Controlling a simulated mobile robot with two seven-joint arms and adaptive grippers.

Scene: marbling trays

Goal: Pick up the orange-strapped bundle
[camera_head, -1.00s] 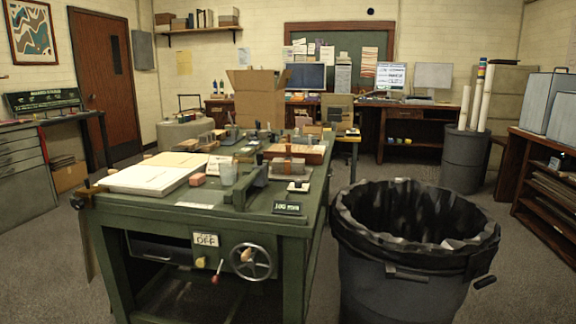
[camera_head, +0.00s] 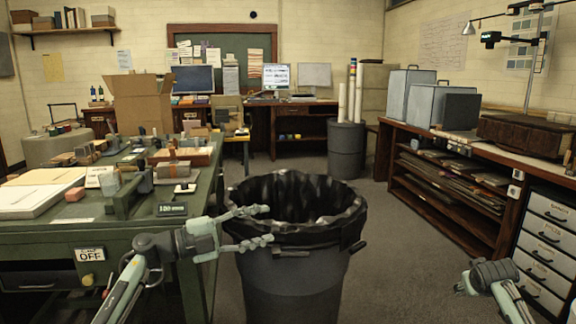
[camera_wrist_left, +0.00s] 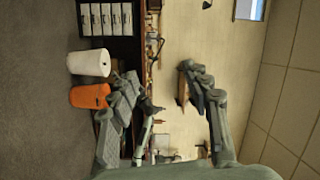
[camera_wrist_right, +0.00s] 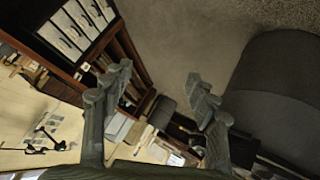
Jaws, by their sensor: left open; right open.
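I cannot pick out an orange-strapped bundle for certain in any view. On the green table (camera_head: 120,215), in the head view, a small grey block (camera_head: 173,170) sits on a brown board, but its strap colour is too small to tell. My left gripper (camera_head: 266,225) is open and empty, in front of the black-lined bin and right of the table. Its spread fingers also show in the left wrist view (camera_wrist_left: 160,82). My right gripper (camera_head: 465,284) is low at the right of the head view. The right wrist view (camera_wrist_right: 157,78) shows its fingers apart with nothing between them.
A large black-lined bin (camera_head: 296,270) stands right of the table. A dark wooden shelf (camera_head: 445,190) with flat stacks runs along the right wall, with a brown case (camera_head: 525,134) on top. Grey floor (camera_head: 400,250) lies open between. An orange container (camera_wrist_left: 90,96) shows in the left wrist view.

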